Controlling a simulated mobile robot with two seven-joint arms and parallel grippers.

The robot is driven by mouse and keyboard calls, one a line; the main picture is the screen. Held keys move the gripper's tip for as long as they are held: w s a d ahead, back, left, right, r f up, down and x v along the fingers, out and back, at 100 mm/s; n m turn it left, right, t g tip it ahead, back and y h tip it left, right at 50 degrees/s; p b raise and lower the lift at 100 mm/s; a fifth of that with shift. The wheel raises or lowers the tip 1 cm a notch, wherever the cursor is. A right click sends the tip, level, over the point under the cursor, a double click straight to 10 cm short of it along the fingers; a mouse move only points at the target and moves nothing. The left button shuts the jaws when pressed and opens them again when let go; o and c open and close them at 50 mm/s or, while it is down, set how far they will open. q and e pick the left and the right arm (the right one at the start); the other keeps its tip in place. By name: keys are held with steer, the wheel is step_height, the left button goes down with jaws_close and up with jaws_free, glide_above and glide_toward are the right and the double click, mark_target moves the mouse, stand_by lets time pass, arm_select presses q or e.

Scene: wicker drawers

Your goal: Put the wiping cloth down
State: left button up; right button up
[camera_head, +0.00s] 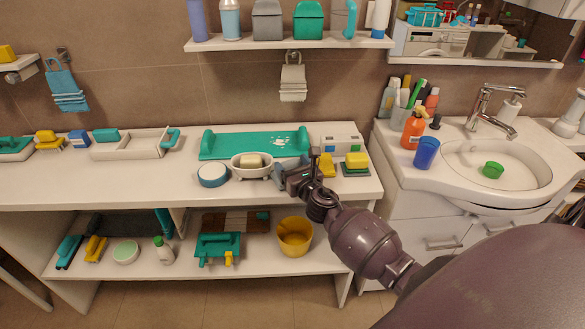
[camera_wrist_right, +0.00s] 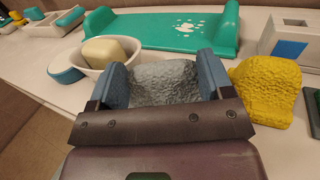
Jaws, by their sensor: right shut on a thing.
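My right gripper (camera_head: 290,177) reaches in over the front of the white counter (camera_head: 110,183). Its two blue fingers are shut on a grey, rough-textured lump, the wiping cloth (camera_wrist_right: 165,82), seen between them in the right wrist view. The cloth is at or just above the counter top; I cannot tell if it touches. It is mostly hidden by the gripper in the head view. My left gripper is not in view.
A white soap dish (camera_head: 250,172) with a bar of soap and a round blue tub (camera_head: 212,175) are left of the gripper. A yellow sponge-like block (camera_wrist_right: 265,92) is close on the right. A green tray (camera_head: 250,146) lies behind. The counter's left front is clear.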

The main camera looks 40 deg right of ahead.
steer(key=shift+s+f, duration=0.2)
steer(key=shift+f, duration=0.05)
steer(key=shift+f, duration=0.15)
steer(key=o, duration=0.9)
